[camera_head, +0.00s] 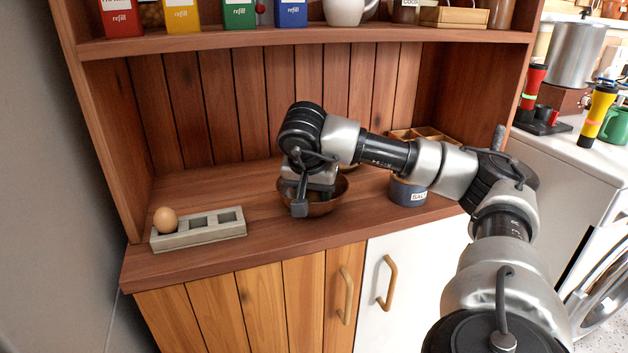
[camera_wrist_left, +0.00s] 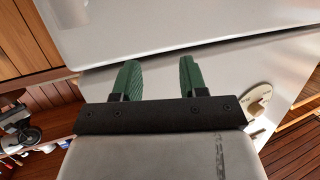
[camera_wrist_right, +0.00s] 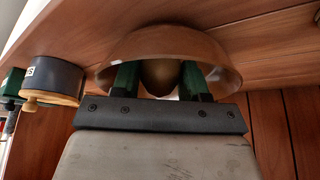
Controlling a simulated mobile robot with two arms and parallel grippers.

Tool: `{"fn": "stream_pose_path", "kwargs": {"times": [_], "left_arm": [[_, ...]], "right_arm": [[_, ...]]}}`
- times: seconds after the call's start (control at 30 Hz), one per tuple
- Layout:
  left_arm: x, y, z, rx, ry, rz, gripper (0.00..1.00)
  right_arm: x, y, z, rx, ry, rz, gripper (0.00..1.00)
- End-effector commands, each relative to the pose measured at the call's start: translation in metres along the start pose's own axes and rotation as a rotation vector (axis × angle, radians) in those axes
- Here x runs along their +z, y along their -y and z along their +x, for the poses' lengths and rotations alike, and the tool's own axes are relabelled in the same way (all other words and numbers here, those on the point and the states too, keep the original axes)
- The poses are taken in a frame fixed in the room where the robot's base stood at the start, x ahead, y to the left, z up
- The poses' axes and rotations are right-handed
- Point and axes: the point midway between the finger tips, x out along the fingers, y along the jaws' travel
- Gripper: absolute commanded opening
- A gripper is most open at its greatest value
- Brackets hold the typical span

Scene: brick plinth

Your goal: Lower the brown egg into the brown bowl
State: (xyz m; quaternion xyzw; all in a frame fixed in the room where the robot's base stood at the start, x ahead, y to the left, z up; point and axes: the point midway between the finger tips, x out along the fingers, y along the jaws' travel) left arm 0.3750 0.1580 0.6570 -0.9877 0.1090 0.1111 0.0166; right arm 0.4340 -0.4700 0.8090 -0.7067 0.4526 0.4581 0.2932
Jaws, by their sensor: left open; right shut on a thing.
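The brown bowl (camera_head: 325,208) stands on the wooden counter below the shelf, partly hidden by my right wrist. My right gripper (camera_head: 312,195) points down into it. In the right wrist view the gripper (camera_wrist_right: 162,80) is shut on a brown egg (camera_wrist_right: 160,77), with its green fingers on either side and the bowl (camera_wrist_right: 225,62) around them. I cannot tell whether the egg touches the bowl's bottom. My left gripper (camera_wrist_left: 159,78) is open and empty in the left wrist view, away from the bowl; the head view does not show it.
A grey holder (camera_head: 198,230) at the counter's left carries another brownish egg (camera_head: 165,219) in its left hollow; its other hollows look empty. A blue salt pot (camera_head: 408,192) stands right of the bowl, under my right arm. A wooden divided box (camera_head: 425,134) is behind.

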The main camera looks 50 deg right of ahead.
Motion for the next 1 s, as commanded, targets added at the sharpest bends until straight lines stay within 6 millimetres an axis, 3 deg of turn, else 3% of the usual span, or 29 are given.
{"fn": "stream_pose_path", "kwargs": {"times": [0.17,0.2,0.4,0.73,1.0], "left_arm": [[-0.001,0.000,0.000,0.001,-0.003,-0.001,0.43],[-0.001,-0.001,0.000,0.001,-0.003,-0.001,0.43],[0.000,-0.001,0.000,0.001,-0.001,-0.001,0.43],[0.004,0.000,-0.001,0.000,0.039,-0.001,0.43],[0.036,0.006,-0.017,-0.017,0.303,-0.001,0.43]], "right_arm": [[0.000,0.000,0.000,0.000,0.000,0.000,0.37],[0.000,0.000,0.000,0.000,0.000,0.000,0.46],[0.000,0.000,0.000,0.000,0.000,0.000,0.74],[0.000,0.000,-0.006,-0.001,0.001,-0.001,0.74],[-0.001,0.001,-0.043,-0.003,-0.001,-0.001,0.74]]}}
